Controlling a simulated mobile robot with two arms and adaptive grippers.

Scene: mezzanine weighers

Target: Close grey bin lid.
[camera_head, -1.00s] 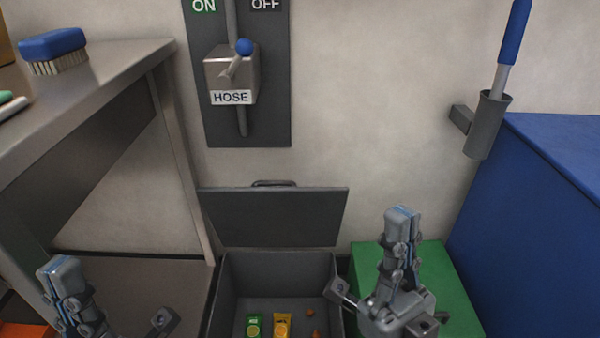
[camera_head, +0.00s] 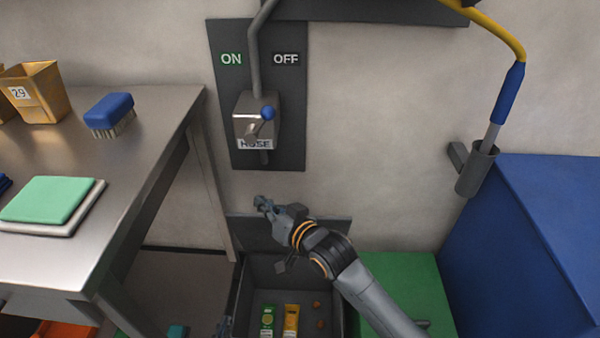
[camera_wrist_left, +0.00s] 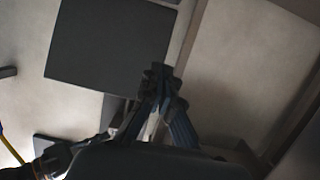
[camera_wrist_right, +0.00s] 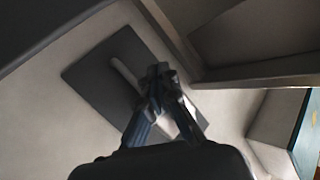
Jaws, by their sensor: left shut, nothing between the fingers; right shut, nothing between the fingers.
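The grey bin (camera_head: 263,267) stands on the floor by the wall, open at the top. Its lid (camera_head: 335,232) stands raised at the bin's back. My right gripper (camera_head: 262,202) is shut and empty, near the lid's top edge at its left half. I cannot tell whether it touches the lid. It also shows in the right wrist view (camera_wrist_right: 158,74). The lid's handle is not visible now. My left gripper (camera_head: 224,326) is low by the bin's left side, partly cut off by the frame. The left wrist view shows it shut and empty (camera_wrist_left: 162,76).
A green packet (camera_head: 267,318), a yellow packet (camera_head: 291,318) and small brown pieces lie in the bin. A green box (camera_head: 405,275) and a blue container (camera_head: 545,220) are to the right. A steel table (camera_head: 150,150) is left. The hose panel (camera_head: 225,100) is above.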

